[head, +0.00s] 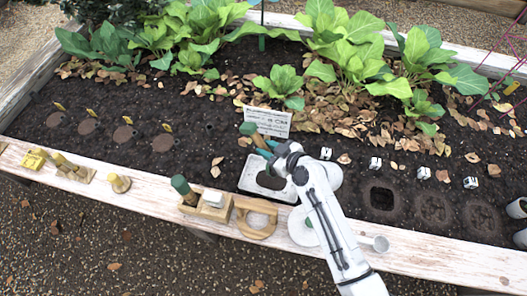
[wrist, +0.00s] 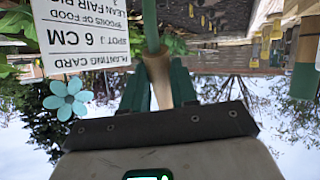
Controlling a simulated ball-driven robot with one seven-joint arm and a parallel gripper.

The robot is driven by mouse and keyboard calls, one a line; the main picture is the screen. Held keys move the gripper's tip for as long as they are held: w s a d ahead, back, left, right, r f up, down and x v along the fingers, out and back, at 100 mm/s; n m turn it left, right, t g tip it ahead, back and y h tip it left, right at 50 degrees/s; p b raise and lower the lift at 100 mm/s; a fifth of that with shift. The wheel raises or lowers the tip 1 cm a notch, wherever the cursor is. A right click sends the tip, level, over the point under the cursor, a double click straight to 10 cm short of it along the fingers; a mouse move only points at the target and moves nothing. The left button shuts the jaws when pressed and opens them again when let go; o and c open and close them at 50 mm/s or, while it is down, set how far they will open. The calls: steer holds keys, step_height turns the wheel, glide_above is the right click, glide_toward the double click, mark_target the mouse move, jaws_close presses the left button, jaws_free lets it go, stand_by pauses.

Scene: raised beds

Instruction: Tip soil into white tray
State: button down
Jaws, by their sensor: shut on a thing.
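My gripper (head: 270,149) is above the far edge of the white tray (head: 250,184), its dark green fingers shut on a tool with a green end and a pale wooden part (head: 258,140). In the wrist view, the tool's wooden part (wrist: 158,78) sits between both fingers. The tool points up and left, toward the planting card. The white tray rests at the bed's near edge, partly hidden by my arm. A dark patch shows inside it; I cannot tell whether it is soil. The tool's contents, if any, cannot be made out.
A white planting card (head: 268,121) stands just behind the gripper. Wooden holders (head: 208,206) and a wooden ring (head: 254,219) lie on the near ledge. A square hole (head: 381,198) and small white markers (head: 375,163) are to the right. Leafy plants (head: 340,45) fill the back.

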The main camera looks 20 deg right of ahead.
steer(key=shift+s+d+f+t+y+b, duration=0.15)
steer(key=shift+s+d+t+y+b, duration=0.5)
steer(key=shift+b, duration=2)
steer(key=shift+s+d+r+t+b, duration=0.1)
steer(key=shift+s+r+t+b, duration=0.2)
steer(key=shift+b, duration=0.55)
